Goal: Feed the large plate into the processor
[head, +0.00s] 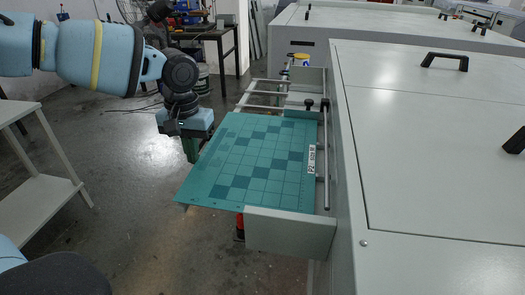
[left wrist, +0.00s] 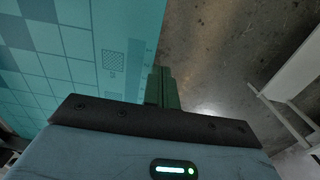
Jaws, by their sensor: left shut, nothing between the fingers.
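The large plate (head: 236,168) is a flat teal sheet with a checkered pattern. It lies on the feed tray (head: 290,228) of the processor (head: 430,150), at the processor's left side, and its left part overhangs the tray. My left gripper (head: 191,152) is at the plate's outer left edge, near its far corner, with its fingers shut and empty. In the left wrist view the shut green fingers (left wrist: 160,85) are beside the edge of the plate (left wrist: 75,60); I cannot tell if they touch it. My right gripper is not in view.
A white shelf table (head: 40,195) stands at the left. Bare floor lies between it and the plate. Metal rails (head: 265,95) extend beyond the plate's far side. A workbench (head: 205,35) with tools stands at the back. The processor's body fills the right side.

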